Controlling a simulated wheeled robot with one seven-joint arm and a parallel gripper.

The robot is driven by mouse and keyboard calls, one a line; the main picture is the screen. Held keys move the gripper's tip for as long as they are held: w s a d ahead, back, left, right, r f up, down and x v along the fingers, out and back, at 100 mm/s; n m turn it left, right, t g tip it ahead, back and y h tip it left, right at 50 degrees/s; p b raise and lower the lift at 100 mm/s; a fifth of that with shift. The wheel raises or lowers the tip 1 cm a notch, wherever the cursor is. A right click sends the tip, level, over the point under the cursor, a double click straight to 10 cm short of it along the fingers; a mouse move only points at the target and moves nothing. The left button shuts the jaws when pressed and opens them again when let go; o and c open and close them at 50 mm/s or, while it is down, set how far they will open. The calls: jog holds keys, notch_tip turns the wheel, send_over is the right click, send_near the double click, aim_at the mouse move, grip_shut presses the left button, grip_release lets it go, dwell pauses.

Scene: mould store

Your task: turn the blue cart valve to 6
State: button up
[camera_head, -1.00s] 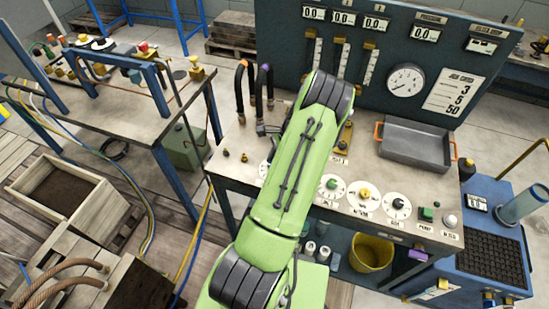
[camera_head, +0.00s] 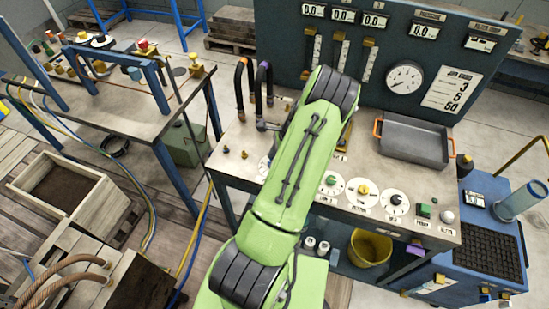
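My green arm reaches over the front of the bench (camera_head: 240,140), and my gripper is hidden behind it. A white dial plate (camera_head: 264,166) shows partly at the arm's left edge; the arm covers the rest, so its knob and setting cannot be read. To the right of the arm are three white dials: one with a green knob (camera_head: 331,181), one with a yellow knob (camera_head: 363,190) and one with a black knob (camera_head: 395,199). I cannot make out a blue valve for certain, and the dial numbers are too small to read.
A grey tray (camera_head: 415,143) with orange handles sits on the bench. A blue instrument panel (camera_head: 385,50) rises behind it. A green button (camera_head: 424,210) is near the front right. Two bent hoses (camera_head: 252,85) stand left of the arm. A blue cart (camera_head: 470,270) stands at the right.

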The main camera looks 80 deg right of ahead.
jog(key=o, duration=0.3)
jog(key=shift+o, duration=0.2)
jog(key=shift+r, duration=0.1)
jog(key=p+v, duration=0.1)
jog(key=v, duration=1.4)
jog(key=shift+s+r+p, duration=0.15)
jog(key=shift+r+p, duration=0.1)
jog(key=shift+p, duration=0.05)
